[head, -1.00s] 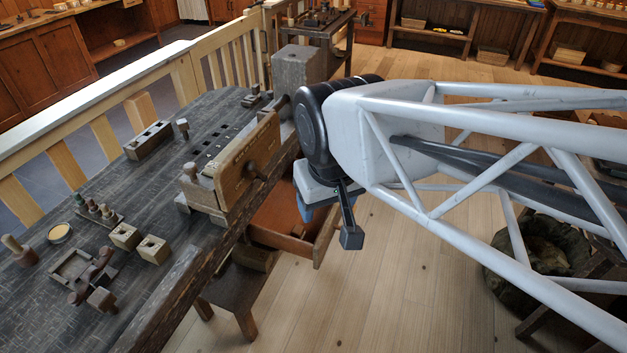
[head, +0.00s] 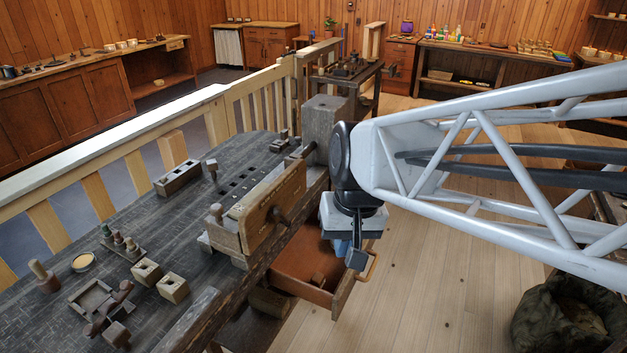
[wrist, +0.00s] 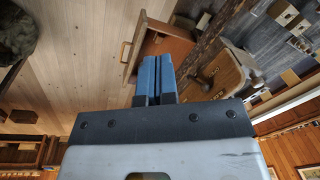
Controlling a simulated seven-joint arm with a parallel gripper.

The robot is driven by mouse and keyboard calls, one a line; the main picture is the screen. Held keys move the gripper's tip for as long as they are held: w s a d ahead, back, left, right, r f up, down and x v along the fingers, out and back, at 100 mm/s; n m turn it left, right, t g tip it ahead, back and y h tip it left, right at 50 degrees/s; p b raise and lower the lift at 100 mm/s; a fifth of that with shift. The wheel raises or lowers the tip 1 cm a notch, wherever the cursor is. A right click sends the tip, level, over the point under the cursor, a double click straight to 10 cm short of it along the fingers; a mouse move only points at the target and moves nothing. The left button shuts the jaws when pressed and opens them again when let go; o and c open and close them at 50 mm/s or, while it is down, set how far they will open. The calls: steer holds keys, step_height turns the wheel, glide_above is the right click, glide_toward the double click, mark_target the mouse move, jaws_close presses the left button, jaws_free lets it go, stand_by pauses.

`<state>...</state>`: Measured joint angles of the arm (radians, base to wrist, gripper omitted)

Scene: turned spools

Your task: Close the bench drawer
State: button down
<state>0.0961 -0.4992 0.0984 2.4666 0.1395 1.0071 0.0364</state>
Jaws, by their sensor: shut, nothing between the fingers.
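The bench drawer (head: 300,256) is pulled out from under the dark workbench (head: 165,232), on the bench's right side. Its front panel (head: 345,288) stands well away from the bench, with a curved wooden handle (head: 371,266). A small brown object (head: 317,279) is inside. In the wrist view the drawer (wrist: 168,46) lies beyond the fingertips, with its handle (wrist: 125,50) at left. My gripper (head: 342,248) has its blue fingers together and empty, near the drawer's far side. The fingers (wrist: 155,62) overlap the drawer in the picture; I cannot tell whether they touch it.
A wooden vise (head: 262,208) with a protruding handle stands on the bench edge above the drawer. Small blocks and spool parts lie on the bench top. The plank floor (head: 420,270) in front of the drawer is clear. A dark sack (head: 565,315) lies at lower right.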

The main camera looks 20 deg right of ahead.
steer(key=w+d+f+m+y, duration=0.55)
steer(key=w+d+f, duration=0.25)
steer(key=w, duration=0.2)
steer(key=w+d+f+m+y, duration=0.55)
steer(key=w+d+f, duration=0.25)
steer(key=w, duration=0.3)
steer(key=w+d+f+m+t, duration=0.3)
steer(key=d+f+m+t, duration=0.8)
steer(key=d+f, duration=1.4)
steer(key=m, duration=0.2)
steer(key=shift+f+m+t+y, duration=0.3)
steer(key=shift+f+t, duration=0.1)
steer(key=x, duration=1.4)
steer(key=shift+w+a, duration=0.1)
steer(key=shift+a, duration=0.05)
steer(key=x, duration=2.3)
steer(key=shift+w+a, duration=0.2)
